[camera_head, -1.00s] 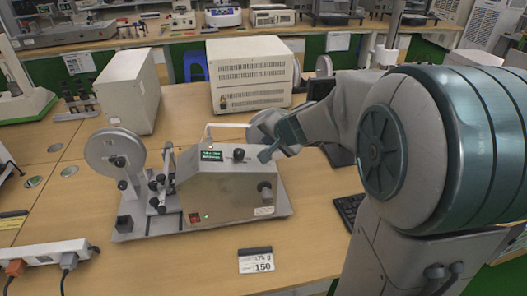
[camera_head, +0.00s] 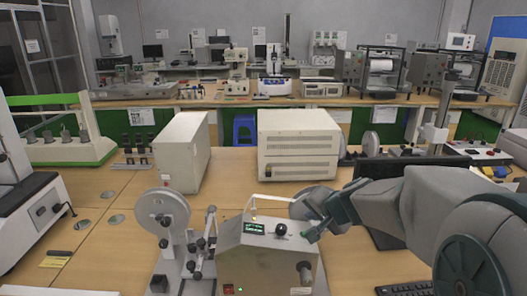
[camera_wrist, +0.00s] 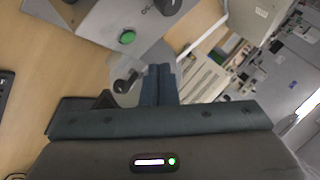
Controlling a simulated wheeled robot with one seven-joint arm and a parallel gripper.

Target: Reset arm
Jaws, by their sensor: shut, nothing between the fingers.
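My gripper (camera_head: 311,234) is in the head view, just right of the steel machine's top and its black knob. Its fingers also show in the wrist view (camera_wrist: 159,86), pressed together with nothing between them. The steel machine (camera_head: 268,262) has a small green display, a red switch and a white reel on its left side. My arm reaches in from the right edge of the head view. I cannot tell how much space lies between my fingertips and the machine.
A white cabinet (camera_head: 182,150) and a cream box (camera_head: 298,148) stand behind the machine. A dark monitor (camera_head: 385,241) and a keyboard (camera_head: 405,289) are near my arm. Bare wooden table (camera_head: 100,245) shows left of the machine.

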